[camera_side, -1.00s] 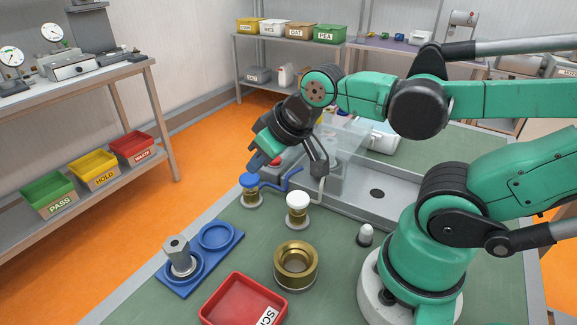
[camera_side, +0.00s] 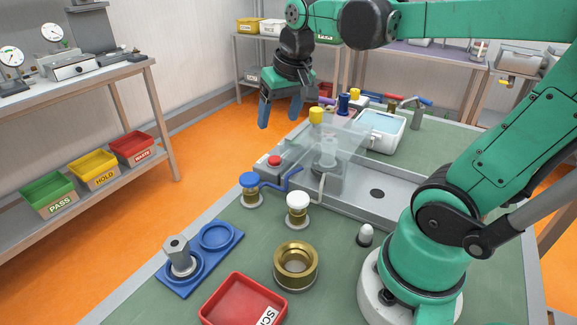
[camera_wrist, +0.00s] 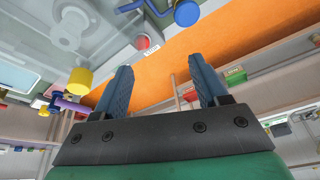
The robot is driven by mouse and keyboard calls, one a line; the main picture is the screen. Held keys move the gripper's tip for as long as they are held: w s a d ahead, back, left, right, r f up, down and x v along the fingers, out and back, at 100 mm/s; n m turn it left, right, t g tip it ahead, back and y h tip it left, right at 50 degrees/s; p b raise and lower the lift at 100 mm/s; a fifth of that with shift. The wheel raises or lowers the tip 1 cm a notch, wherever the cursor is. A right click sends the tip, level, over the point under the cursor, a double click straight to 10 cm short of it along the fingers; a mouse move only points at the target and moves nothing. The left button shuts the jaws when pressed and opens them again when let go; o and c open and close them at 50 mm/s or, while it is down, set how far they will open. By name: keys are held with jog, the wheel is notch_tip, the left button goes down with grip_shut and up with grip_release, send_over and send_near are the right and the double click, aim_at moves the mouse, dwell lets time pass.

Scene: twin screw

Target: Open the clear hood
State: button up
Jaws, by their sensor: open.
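The clear hood (camera_side: 345,138) sits over a grey machine part in the middle of the bench. A yellow knob (camera_side: 316,116) stands at its upper left edge. In the wrist view the hood (camera_wrist: 60,45) fills the upper left, with the yellow knob (camera_wrist: 78,80) left of my fingers. My gripper (camera_side: 280,118) is open and empty, pointing down, raised in the air to the left of the yellow knob. Its two blue fingers also show in the wrist view (camera_wrist: 160,68), with nothing between them.
A red button (camera_side: 274,161), a blue-capped post (camera_side: 250,188) and a white-capped post (camera_side: 297,205) stand in front of the hood. A white basin (camera_side: 380,130) and several coloured handles are behind it. A brass ring (camera_side: 295,265), red tray (camera_side: 242,303) and blue holder (camera_side: 215,237) are nearer.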

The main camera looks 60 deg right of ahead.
aim_at(317, 109)
jog(key=d+m+g, duration=0.1)
jog(key=d, duration=0.2)
jog(key=s+d+r+m+g, duration=0.1)
jog(key=d+m, duration=0.1)
jog(key=d, duration=0.2)
jog(key=d+r+m+g+y, duration=0.1)
jog(key=d+m, duration=0.1)
jog(key=d, duration=0.1)
jog(key=shift+s+d+r, duration=0.15)
jog(key=shift+d, duration=0.1)
jog(key=shift+s+d+m+g, duration=0.1)
jog(key=shift+d+m+g, duration=0.2)
jog(key=shift+f, duration=2.8)
grip_shut()
